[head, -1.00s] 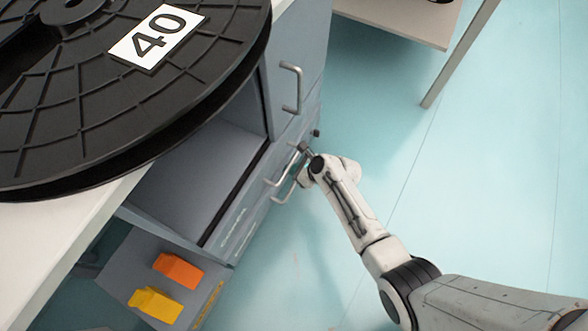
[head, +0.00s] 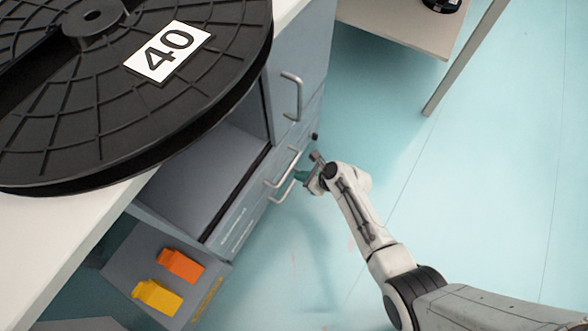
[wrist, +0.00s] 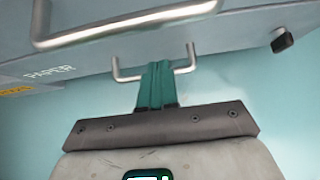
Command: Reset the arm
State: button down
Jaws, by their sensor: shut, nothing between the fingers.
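My gripper (head: 299,176) is at the end of my white arm, just right of the drawer handles on the grey cabinet (head: 300,50). In the wrist view its teal fingers (wrist: 157,84) are shut together with nothing between them. They overlap the lower metal handle (wrist: 127,76) in that view; I cannot tell whether they touch it. A larger handle (wrist: 125,22) crosses the top of the wrist view.
A black reel marked 40 (head: 90,120) lies on the white worktop (head: 85,220). Below, an open drawer (head: 215,278) holds an orange block (head: 181,265) and a yellow block (head: 157,297). A table (head: 400,30) stands at the back. Floor at right is clear.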

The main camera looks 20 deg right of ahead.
jog(key=p+v, duration=0.4)
jog(key=v, duration=0.4)
jog(key=shift+s+d, duration=0.1)
